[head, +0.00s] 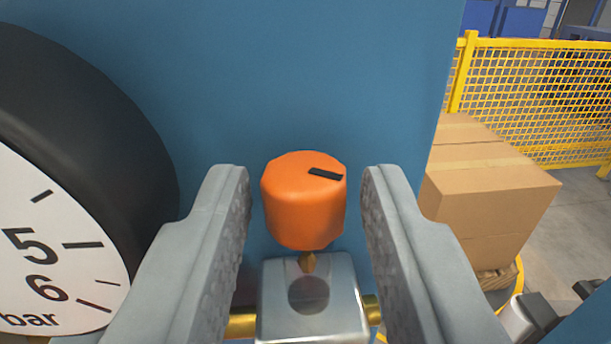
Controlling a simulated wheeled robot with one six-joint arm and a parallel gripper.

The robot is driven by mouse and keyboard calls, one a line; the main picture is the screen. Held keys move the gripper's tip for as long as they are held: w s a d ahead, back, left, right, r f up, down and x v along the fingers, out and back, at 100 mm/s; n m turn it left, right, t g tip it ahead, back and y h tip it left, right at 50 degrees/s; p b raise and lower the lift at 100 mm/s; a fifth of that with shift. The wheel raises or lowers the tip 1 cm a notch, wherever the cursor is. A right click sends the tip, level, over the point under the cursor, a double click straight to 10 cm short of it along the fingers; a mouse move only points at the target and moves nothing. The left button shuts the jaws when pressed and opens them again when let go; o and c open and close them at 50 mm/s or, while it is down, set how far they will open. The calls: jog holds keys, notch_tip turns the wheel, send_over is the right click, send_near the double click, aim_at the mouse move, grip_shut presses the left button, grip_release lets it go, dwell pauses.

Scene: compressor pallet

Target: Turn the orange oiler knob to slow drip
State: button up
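The orange oiler knob (303,210) stands in the middle of the head view, on a brass stem above a grey block with a round window (312,295). A black pointer mark on its top runs from the middle toward the right, slightly toward the near side. My gripper (306,190) is open, with one finger on each side of the knob. A narrow gap shows between each finger and the knob, so neither appears to touch it. No drip setting labels show in this view.
A large black-rimmed pressure gauge (120,150) stands close on the left. The blue panel (300,70) rises behind the knob. Brass pipe (243,325) runs from the block. Cardboard boxes (490,190) and a yellow mesh fence (540,100) are at the right.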

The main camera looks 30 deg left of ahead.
grip_shut()
jog(key=shift+w+d+n+g+y, duration=0.15)
jog(key=shift+n+g+y, duration=0.35)
jog(key=shift+n+y, duration=0.25)
jog(key=shift+w+d+n+g+y, duration=0.1)
jog(key=shift+n+g+y, duration=0.5)
jog(key=shift+g+y, duration=0.15)
jog(key=shift+w+d+n+g+y, duration=0.1)
jog(key=shift+n+g+y, duration=0.5)
jog(key=shift+y, duration=0.2)
jog(key=shift+w+d+n+g+y, duration=0.1)
jog(key=shift+n+g+y, duration=0.95)
jog(key=shift+g, duration=0.4)
grip_release()
